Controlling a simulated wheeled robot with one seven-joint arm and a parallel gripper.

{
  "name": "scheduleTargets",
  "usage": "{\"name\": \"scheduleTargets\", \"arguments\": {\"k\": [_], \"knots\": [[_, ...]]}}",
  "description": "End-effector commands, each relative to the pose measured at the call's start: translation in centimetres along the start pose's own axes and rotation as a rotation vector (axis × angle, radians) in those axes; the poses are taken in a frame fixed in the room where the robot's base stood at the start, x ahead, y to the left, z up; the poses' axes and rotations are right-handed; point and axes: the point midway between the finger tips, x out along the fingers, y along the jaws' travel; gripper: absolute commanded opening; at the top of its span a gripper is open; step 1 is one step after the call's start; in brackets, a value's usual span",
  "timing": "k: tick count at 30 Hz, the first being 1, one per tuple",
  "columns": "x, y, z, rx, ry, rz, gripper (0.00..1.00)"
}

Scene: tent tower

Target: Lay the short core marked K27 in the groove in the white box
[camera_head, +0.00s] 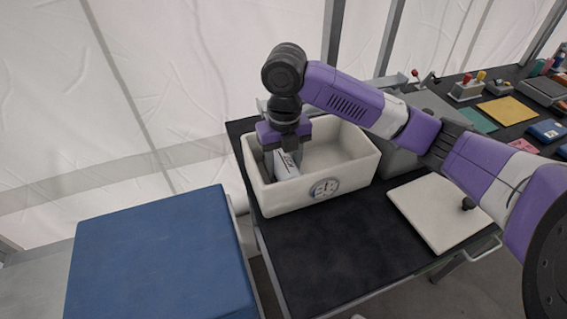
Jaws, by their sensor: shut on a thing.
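The white box (348,178) stands open on the black table, with a round grey emblem on its front wall. My gripper (284,162) points down into the left end of the box. It is shut on a pale piece with dark lettering (288,164), which I take to be the short core. The lettering is too small to read for sure as K27. The piece looks tilted and is partly covered by the fingers and the box wall. The groove is hidden, so I cannot tell whether the piece touches it or the box floor.
A white lid with a black knob (432,222) lies right of the box. A blue-topped block (160,255) stands at the left, past a gap. Coloured mats (506,109) and small devices crowd the back right. The black table (325,255) is bare in front of the box.

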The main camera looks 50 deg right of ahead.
Motion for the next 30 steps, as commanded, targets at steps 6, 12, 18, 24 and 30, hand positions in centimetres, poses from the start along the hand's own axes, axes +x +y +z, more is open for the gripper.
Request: {"name": "scheduleTargets", "arguments": {"k": [6, 12, 18, 24, 30], "knots": [[0.1, 0.0, 0.0, 0.0, 0.001, 0.0, 0.68], [0.1, 0.0, 0.0, 0.001, 0.001, -0.001, 0.75], [0.0, 0.0, 0.0, 0.0, 0.001, -0.001, 0.75], [-2.0, 0.0, 0.0, 0.0, -0.002, 0.0, 0.75], [-5.3, 0.0, 0.1, 0.0, -0.002, -0.001, 0.75]]}}
